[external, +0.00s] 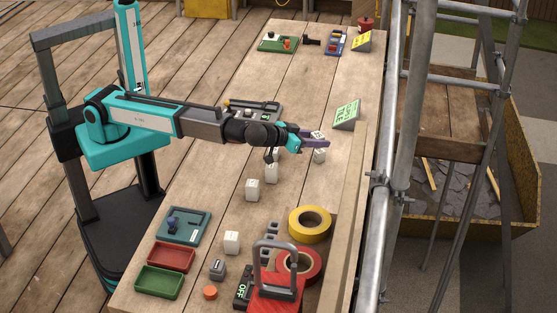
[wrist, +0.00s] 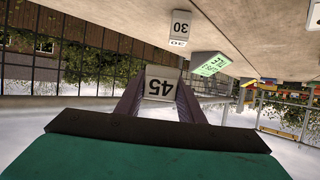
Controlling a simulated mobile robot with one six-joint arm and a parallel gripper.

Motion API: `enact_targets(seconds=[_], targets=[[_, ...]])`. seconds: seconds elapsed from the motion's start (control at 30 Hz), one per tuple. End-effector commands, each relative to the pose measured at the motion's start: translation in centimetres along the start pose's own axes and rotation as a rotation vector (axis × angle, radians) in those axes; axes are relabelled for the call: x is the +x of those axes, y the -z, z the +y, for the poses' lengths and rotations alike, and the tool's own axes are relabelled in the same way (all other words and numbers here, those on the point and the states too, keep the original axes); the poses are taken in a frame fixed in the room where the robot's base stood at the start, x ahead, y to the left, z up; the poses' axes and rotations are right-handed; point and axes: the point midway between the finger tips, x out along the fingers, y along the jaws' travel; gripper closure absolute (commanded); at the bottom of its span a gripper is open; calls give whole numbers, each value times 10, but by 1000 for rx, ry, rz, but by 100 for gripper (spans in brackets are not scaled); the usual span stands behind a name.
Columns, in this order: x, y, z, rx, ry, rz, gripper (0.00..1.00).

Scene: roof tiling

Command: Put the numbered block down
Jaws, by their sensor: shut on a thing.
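My gripper (external: 314,140) is shut on a white numbered block (external: 318,134) at the right of the bench's middle. In the wrist view the held block (wrist: 160,83) reads 45, upside down, between the two purple fingers. A second white block (external: 319,156) stands on the bench close to my gripper; in the wrist view a block reading 30 (wrist: 180,24) stands beyond the held one. More white blocks (external: 252,189) (external: 271,173) (external: 232,242) stand in a loose row towards the front. I cannot tell whether the held block touches the bench.
A green sign (external: 346,114) stands right of my gripper. Yellow tape (external: 310,224), red tape (external: 312,267), a red tray (external: 171,257) and a green tray (external: 160,282) lie at the front. A scaffold pole (external: 386,180) runs along the right side. The bench behind my arm has free room.

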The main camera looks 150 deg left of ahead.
Motion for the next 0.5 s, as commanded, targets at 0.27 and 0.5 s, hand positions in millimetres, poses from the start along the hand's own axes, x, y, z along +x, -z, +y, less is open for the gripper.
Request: enact_targets(seconds=[0.27, 0.5], targets=[[-13, 10, 23, -56, 135, 0, 87], [-28, 20, 39, -102, 243, 0, 87]])
